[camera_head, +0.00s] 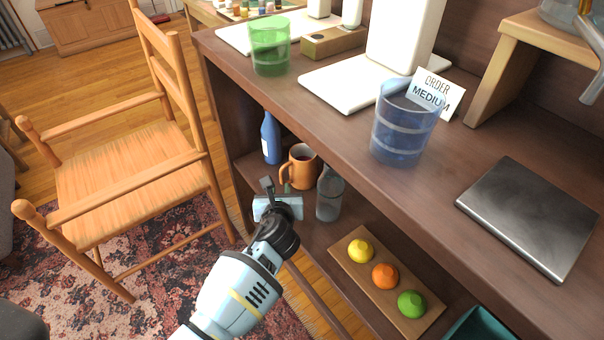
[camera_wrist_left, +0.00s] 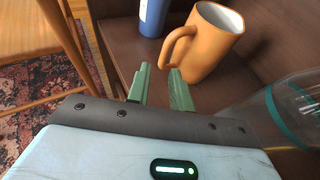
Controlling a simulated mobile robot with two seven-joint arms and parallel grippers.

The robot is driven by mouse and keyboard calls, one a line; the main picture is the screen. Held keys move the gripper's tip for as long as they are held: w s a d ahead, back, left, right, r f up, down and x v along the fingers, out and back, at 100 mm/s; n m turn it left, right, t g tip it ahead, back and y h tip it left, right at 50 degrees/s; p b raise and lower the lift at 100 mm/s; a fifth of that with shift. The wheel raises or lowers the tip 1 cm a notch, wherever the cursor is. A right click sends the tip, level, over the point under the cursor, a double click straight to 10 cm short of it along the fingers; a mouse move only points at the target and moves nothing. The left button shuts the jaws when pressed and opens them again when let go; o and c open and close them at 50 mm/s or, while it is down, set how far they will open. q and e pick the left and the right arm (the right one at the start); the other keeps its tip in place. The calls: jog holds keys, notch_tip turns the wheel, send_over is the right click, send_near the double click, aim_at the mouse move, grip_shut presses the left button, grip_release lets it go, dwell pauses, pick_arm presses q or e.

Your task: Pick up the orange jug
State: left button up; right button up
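The orange jug (camera_head: 302,168) stands upright on the lower shelf, its handle toward my gripper. In the left wrist view the jug (camera_wrist_left: 212,45) is just beyond the fingertips, with its curved handle on the left side. My left gripper (camera_head: 277,185) reaches in low at the shelf's front, beside the jug. In the wrist view the left gripper's green fingers (camera_wrist_left: 160,78) are apart, with a gap between them and nothing held. The handle's lower end is close to the right fingertip; I cannot tell whether they touch. My right gripper does not show.
A blue bottle (camera_head: 271,138) stands behind the jug, and a clear glass bottle (camera_head: 329,196) stands close on the right. A wooden tray (camera_head: 347,250) holds several fruit-like objects. The desk top (camera_head: 290,110) overhangs the shelf. A wooden chair (camera_head: 130,170) stands to the left.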

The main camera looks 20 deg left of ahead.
aim_at(282, 181)
pick_arm(q)
jog(key=shift+b+x, duration=0.5)
jog(key=shift+x, duration=0.5)
jog(key=b+x, duration=0.2)
jog(key=x, duration=0.1)
jog(key=shift+w+d+f, duration=0.1)
jog(key=shift+f, duration=0.2)
jog(key=shift+w+b, duration=0.3)
jog(key=shift+w, duration=0.15)
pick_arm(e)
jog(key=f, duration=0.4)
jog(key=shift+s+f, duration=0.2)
pick_arm(q)
jog(key=shift+c, duration=0.3)
grip_shut()
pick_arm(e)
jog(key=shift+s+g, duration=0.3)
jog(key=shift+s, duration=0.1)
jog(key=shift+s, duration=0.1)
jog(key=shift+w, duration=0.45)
